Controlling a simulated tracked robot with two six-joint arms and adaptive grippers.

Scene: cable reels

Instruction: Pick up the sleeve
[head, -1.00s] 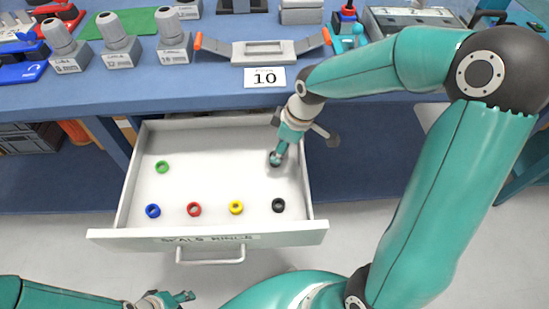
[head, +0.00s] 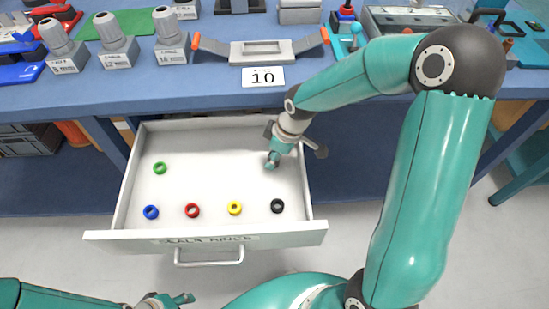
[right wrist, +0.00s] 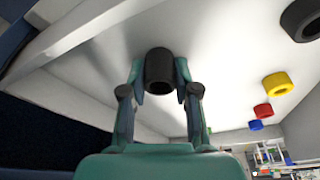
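The sleeve, a short black cylinder (right wrist: 159,68), is between the fingertips of my right gripper (right wrist: 159,78) in the right wrist view. A finger presses on each side of it, and its open end shows. In the head view my right gripper (head: 271,163) is low over the back right of the drawer and hides the sleeve. I cannot tell whether the sleeve still touches the drawer floor. My left gripper (head: 180,299) is at the bottom of the head view, away from the drawer; its opening is unclear.
The white drawer (head: 131,190) is pulled out below the blue bench (head: 60,94). Green (head: 160,168), blue (head: 151,212), red (head: 192,210), yellow (head: 235,208) and black (head: 277,206) rings lie in it.

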